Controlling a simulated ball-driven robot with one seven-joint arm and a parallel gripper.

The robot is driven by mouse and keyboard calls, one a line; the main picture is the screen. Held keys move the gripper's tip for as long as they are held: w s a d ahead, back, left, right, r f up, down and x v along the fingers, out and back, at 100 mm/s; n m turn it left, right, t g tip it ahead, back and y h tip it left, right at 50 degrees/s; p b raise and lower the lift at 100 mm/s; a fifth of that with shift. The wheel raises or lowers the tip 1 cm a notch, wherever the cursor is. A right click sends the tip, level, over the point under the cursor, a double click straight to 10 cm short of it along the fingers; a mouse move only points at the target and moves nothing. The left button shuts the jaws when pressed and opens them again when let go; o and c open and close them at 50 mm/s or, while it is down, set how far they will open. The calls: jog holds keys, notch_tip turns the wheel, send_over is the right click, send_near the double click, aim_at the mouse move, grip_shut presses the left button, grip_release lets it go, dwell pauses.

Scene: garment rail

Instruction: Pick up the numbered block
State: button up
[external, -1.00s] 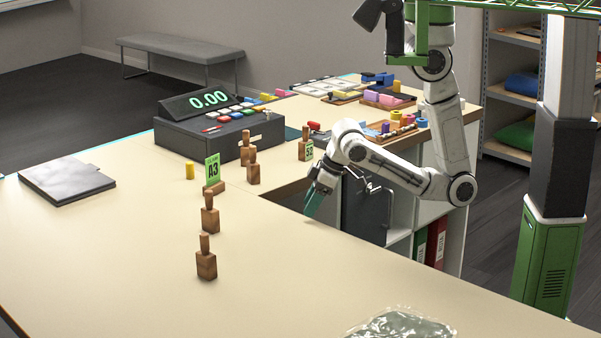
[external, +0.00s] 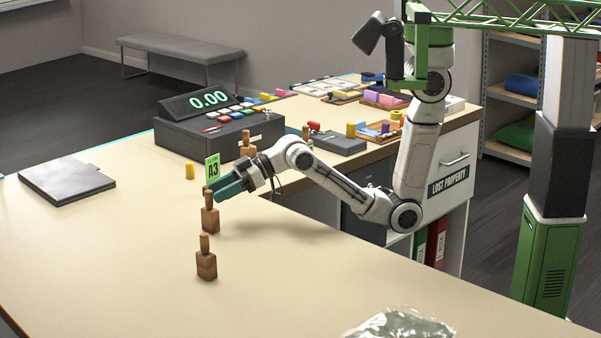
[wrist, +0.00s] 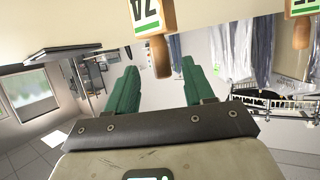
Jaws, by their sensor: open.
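Several wooden blocks with pegs stand on the counter. One block (external: 210,218) stands by a green tag marked A3 (external: 212,168); another block (external: 206,263) stands in front of it. More wooden pieces (external: 247,146) stand farther back, partly hidden by my arm. My gripper (external: 223,190) is open, its green fingers close to the peg by the A3 tag; I cannot tell whether they touch. In the wrist view, the gripper (wrist: 160,90) shows both fingers apart. A wooden peg (wrist: 161,55) with a partly cut-off green-edged tag (wrist: 145,14) appears upside down between and beyond them.
Trays of coloured pieces (external: 380,128) are at the back right. A clear bag (external: 400,325) lies at the front. The counter's left front is clear.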

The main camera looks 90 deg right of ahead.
aim_at(210, 211)
jog(key=shift+p+x, duration=0.5)
jog(key=shift+x, duration=2.35)
jog(key=shift+a, duration=0.1)
jog(key=shift+s+f, duration=0.1)
jog(key=shift+c, duration=0.2)
grip_shut()
